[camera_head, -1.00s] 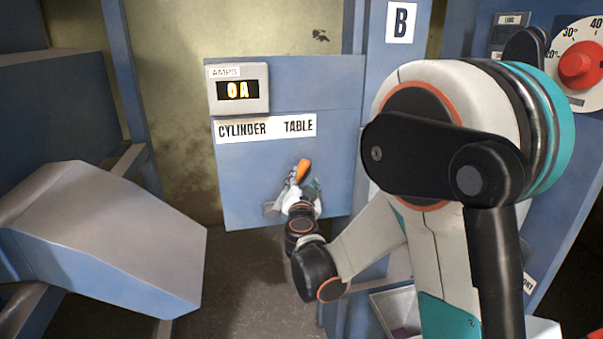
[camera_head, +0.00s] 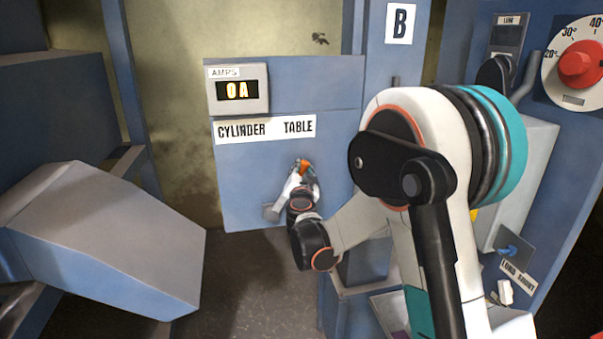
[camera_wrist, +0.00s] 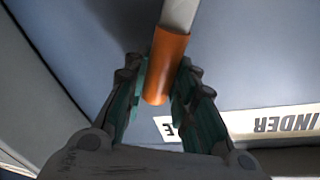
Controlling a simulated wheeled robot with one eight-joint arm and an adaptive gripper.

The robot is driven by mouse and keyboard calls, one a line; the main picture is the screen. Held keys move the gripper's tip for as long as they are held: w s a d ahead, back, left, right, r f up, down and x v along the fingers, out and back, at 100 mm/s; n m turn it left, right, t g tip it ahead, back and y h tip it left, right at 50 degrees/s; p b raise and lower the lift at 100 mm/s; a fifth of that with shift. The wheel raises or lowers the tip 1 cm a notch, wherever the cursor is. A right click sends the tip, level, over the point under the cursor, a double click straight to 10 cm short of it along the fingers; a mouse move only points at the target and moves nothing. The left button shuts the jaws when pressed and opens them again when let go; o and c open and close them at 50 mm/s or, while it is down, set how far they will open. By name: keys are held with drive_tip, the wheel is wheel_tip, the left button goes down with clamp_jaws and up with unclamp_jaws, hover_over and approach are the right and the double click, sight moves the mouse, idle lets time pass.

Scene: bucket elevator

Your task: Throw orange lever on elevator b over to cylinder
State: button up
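The orange lever handle (camera_head: 304,164) is on the blue panel (camera_head: 245,185) of elevator B, below the "CYLINDER TABLE" label (camera_head: 265,128). It points up and slightly right, on the TABLE side. My gripper (camera_head: 303,174) is at the handle and covers most of the lever in the head view. In the wrist view the orange handle (camera_wrist: 166,62) on its pale shaft (camera_wrist: 180,14) lies between the fingers of my gripper (camera_wrist: 162,92). The fingers are spread, with a gap left of the handle; the right finger is very close, contact unclear.
An ammeter (camera_head: 239,89) reading "0A" is above the label. A grey sloping chute (camera_head: 105,230) stands at left. A white dial with a red knob (camera_head: 580,65) and a grey box (camera_head: 525,185) are at right. Clear panel surface lies left of the lever.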

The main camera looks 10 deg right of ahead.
clamp_jaws()
drive_tip(key=shift+a, duration=0.15)
drive_tip(key=a+n, duration=0.2)
drive_tip(key=a, duration=0.1)
drive_tip(key=a+r+n+t+b, duration=0.1)
drive_tip(key=a+n, duration=0.1)
drive_tip(key=a, duration=0.1)
drive_tip(key=a+r+n, duration=0.1)
drive_tip(key=a+n, duration=0.1)
drive_tip(key=a, duration=0.2)
drive_tip(key=shift+r+n, duration=0.25)
drive_tip(key=shift+n, duration=0.15)
drive_tip(key=a+n+b, duration=0.1)
drive_tip(key=a+n, duration=0.1)
drive_tip(key=a+f+n+t+y+b, duration=0.1)
drive_tip(key=a+n, duration=0.1)
drive_tip(key=a, duration=0.1)
drive_tip(key=a+f+n+b, duration=0.1)
drive_tip(key=a+n, duration=0.1)
drive_tip(key=a, duration=0.1)
drive_tip(key=shift+y, duration=0.3)
drive_tip(key=shift+a+f+n+t, duration=0.3)
drive_tip(key=shift+a+f+n, duration=0.15)
drive_tip(key=shift+a+n, duration=0.3)
